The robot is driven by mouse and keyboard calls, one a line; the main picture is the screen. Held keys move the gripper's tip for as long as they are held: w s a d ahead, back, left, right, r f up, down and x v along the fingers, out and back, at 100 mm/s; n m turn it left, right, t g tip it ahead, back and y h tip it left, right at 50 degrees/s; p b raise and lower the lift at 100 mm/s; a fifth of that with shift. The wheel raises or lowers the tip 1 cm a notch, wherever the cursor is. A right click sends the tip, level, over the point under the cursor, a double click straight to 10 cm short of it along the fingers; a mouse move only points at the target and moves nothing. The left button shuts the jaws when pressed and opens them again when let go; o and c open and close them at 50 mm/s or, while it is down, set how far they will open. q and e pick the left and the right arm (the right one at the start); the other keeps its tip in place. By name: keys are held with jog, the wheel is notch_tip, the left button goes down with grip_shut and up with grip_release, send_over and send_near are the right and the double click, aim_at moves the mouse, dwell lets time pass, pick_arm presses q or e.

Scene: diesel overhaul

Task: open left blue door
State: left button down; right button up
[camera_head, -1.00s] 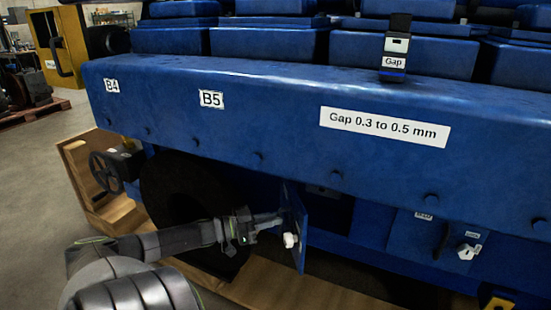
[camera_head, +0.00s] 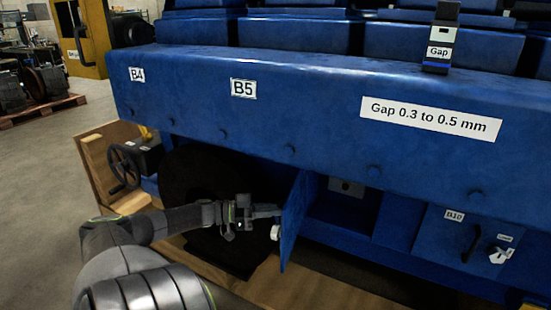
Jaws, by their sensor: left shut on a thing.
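The left blue door (camera_head: 293,222) stands swung out from the lower side of the blue engine block, seen nearly edge-on. An open recess (camera_head: 341,212) shows to its right. A white knob (camera_head: 275,232) is on the door's left-hand face. My left gripper (camera_head: 265,211) reaches in from the left and is shut at the door's outer face, near the knob; its fingertips are small and partly hidden. The other blue door, labelled B10 (camera_head: 433,237), is closed at the right, with a dark handle and a white knob. My right gripper is not in view.
The blue engine ledge (camera_head: 300,105) overhangs the doors. A dark round opening or wheel (camera_head: 195,185) lies behind my left arm. A handwheel (camera_head: 123,168) and wooden crate edge (camera_head: 95,160) are at the left. Grey floor is free at far left.

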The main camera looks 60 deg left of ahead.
pick_arm(q)
jog(key=shift+w+a+r, duration=0.15)
jog(key=shift+a+r, duration=0.05)
jog(key=shift+a, duration=0.3)
jog(key=shift+w+a+r, duration=0.15)
jog(key=shift+a, duration=0.3)
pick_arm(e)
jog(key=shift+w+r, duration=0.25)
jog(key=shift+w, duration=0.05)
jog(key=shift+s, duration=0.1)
pick_arm(q)
jog(key=c, duration=1.8)
grip_release()
jog(key=shift+w+d, duration=0.1)
jog(key=shift+w, duration=0.05)
jog(key=shift+o, duration=1.4)
jog(key=shift+w+f, duration=0.25)
jog(key=shift+w, duration=0.1)
jog(key=shift+o, duration=0.3)
jog(key=shift+d, duration=0.15)
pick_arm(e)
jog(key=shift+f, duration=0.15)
pick_arm(q)
jog(key=shift+f, duration=0.1)
jog(key=shift+s, duration=0.15)
